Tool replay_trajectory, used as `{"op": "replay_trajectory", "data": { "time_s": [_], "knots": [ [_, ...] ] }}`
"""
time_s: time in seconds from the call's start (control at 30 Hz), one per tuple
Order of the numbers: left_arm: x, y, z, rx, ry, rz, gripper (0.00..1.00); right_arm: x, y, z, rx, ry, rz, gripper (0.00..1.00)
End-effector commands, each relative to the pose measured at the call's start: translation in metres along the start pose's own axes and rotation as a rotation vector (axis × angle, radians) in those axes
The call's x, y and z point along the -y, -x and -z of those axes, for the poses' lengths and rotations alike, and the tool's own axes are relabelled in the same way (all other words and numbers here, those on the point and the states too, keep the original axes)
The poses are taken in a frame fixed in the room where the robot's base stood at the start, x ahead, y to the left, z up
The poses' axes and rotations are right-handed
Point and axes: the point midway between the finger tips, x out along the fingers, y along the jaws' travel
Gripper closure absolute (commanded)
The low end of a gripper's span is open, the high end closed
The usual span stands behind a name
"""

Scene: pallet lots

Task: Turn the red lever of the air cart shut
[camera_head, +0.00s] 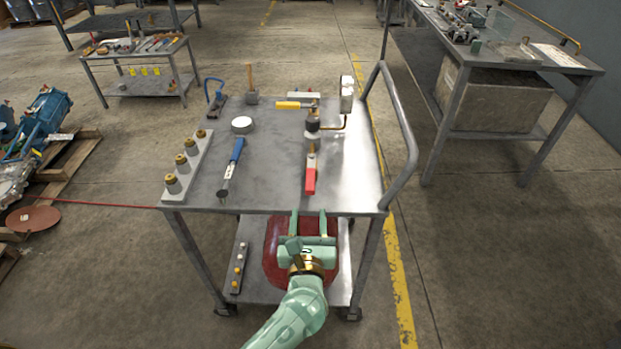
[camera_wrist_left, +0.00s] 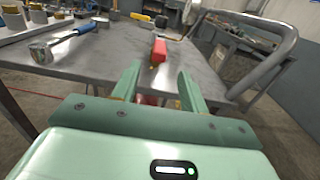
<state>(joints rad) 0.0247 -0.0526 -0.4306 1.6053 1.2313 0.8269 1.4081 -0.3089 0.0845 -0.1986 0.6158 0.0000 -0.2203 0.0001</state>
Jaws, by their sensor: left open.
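The air cart (camera_head: 275,190) is a grey metal cart with a curved push handle on its right. Its red lever (camera_head: 311,180) points towards me over the near half of the top, below a black and brass valve fitting (camera_head: 312,125). In the left wrist view the red lever (camera_wrist_left: 158,52) stands ahead, beyond the fingertips. My left gripper (camera_head: 309,214) is open and empty at the cart's near edge, short of the lever and apart from it. Its two fingers also show in the left wrist view (camera_wrist_left: 158,85). My right gripper is not in view.
A blue-handled hammer (camera_head: 232,168) and a block with several brass fittings (camera_head: 187,165) lie left of the lever. A yellow handle (camera_head: 288,105) and gauge (camera_head: 347,95) stand behind it. A red tank (camera_head: 277,255) sits on the lower shelf.

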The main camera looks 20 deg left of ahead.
Motion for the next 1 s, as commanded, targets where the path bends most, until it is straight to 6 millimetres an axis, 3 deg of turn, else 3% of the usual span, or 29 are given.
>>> {"op": "replay_trajectory", "data": {
  "time_s": [0.2,0.43,0.6,0.9,1.0],
  "knots": [
    [0.000,-0.059,0.002,0.002,-0.003,0.000,0.56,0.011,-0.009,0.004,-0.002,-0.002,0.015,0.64],
    [0.001,-0.102,0.002,0.000,-0.006,0.002,0.56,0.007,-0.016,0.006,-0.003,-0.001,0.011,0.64],
    [0.001,-0.116,0.002,0.000,-0.006,0.002,0.56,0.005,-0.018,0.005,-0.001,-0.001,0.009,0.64],
    [0.000,-0.119,0.001,0.000,-0.006,0.002,0.56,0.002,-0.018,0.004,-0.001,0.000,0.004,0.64],
    [0.000,-0.119,0.001,0.000,-0.006,0.002,0.84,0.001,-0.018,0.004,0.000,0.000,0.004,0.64]
  ]
}}
